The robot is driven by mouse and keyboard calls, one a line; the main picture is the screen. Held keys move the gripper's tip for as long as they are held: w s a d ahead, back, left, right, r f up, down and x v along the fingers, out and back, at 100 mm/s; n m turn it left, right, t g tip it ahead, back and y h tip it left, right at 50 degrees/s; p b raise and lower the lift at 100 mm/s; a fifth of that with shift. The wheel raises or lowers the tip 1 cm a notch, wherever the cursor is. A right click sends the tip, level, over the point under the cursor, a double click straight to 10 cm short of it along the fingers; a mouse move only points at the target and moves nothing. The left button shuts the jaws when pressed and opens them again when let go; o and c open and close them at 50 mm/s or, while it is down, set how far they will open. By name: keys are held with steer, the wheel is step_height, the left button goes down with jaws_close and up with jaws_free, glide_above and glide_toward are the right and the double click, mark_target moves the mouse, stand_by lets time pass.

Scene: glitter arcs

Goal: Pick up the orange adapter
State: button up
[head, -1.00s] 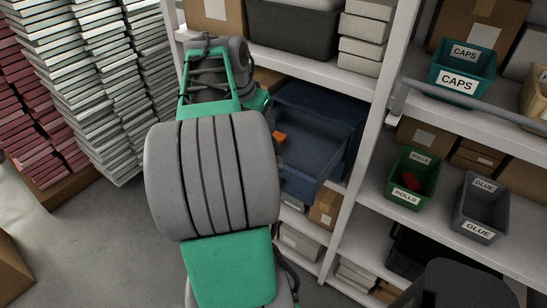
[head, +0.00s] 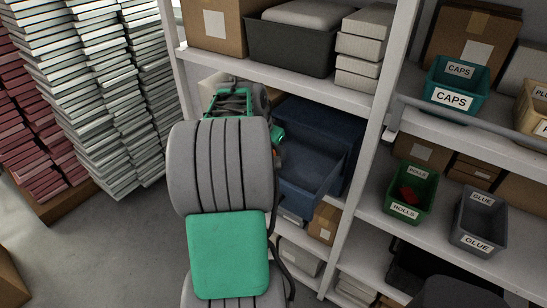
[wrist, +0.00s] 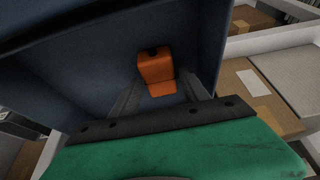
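The orange adapter (wrist: 156,67) is inside a dark blue bin (wrist: 80,65), near the middle of the wrist view. It is a small blocky piece with a dark hole near its top. My gripper (wrist: 163,84) is open, with one finger to each side of the adapter's lower part in the picture. I cannot tell whether the fingers touch it. In the head view the blue bin (head: 308,196) sits on a shelf at the centre. My arm hides my gripper and most or all of the adapter there.
A shelf board (head: 290,72) runs above the blue bin, and a white upright (head: 366,150) stands to its right. A cardboard box (head: 325,222) is below it. Green (head: 410,190) and grey (head: 480,217) labelled bins stand farther right. Stacked trays (head: 115,95) are at left.

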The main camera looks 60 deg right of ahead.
jaws_close()
stand_by(0.3)
steer(key=shift+r, duration=0.15)
